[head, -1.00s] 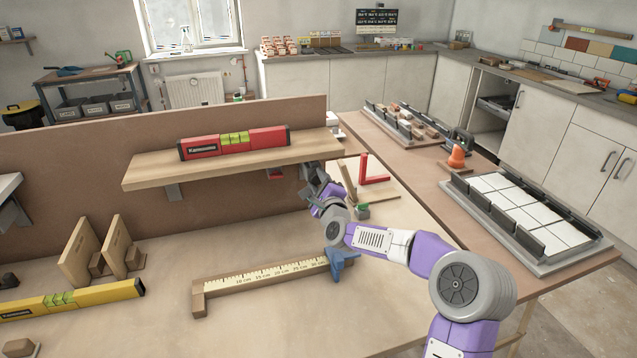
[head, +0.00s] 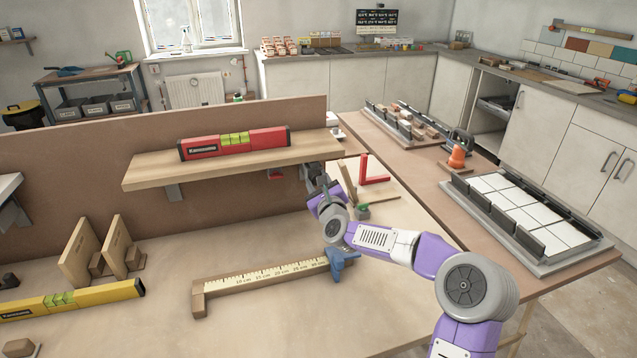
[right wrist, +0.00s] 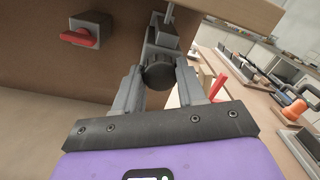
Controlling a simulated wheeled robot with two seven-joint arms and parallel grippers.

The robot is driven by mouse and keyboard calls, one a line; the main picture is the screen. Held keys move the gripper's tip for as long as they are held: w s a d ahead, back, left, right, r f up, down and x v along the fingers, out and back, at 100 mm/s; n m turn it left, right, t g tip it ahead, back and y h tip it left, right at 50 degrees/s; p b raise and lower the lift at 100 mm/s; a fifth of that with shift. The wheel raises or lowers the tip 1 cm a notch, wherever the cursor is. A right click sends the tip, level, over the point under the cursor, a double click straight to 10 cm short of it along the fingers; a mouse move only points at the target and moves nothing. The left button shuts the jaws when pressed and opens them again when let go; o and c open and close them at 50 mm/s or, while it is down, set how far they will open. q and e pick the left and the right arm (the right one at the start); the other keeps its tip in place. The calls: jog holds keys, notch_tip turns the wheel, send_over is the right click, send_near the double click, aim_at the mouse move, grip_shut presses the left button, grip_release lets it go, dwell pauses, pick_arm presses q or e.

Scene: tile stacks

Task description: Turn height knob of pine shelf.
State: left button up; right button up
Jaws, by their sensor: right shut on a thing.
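The pine shelf (head: 150,174) is mounted on the brown upright board with a red spirit level (head: 235,143) lying on top. Its underside edge shows in the right wrist view (right wrist: 235,14). The black height knob (right wrist: 159,72) sits on a grey bracket (right wrist: 163,38) below the shelf's right end. My right gripper (head: 321,183) is under that end, with its two fingers shut on the knob from either side in the right wrist view (right wrist: 160,80). The knob is hard to make out in the head view. My left gripper is not in view.
A red square (head: 374,172) stands to the right of my gripper. A wooden ruler gauge (head: 265,277) with a blue end lies in front on the bench. A yellow level (head: 70,298) lies left.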

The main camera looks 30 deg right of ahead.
dwell(0.3)
jog(key=o, duration=1.1)
jog(key=shift+c, duration=0.2)
jog(key=p+v, duration=0.1)
jog(key=v, duration=0.6)
jog(key=shift+s, duration=0.3)
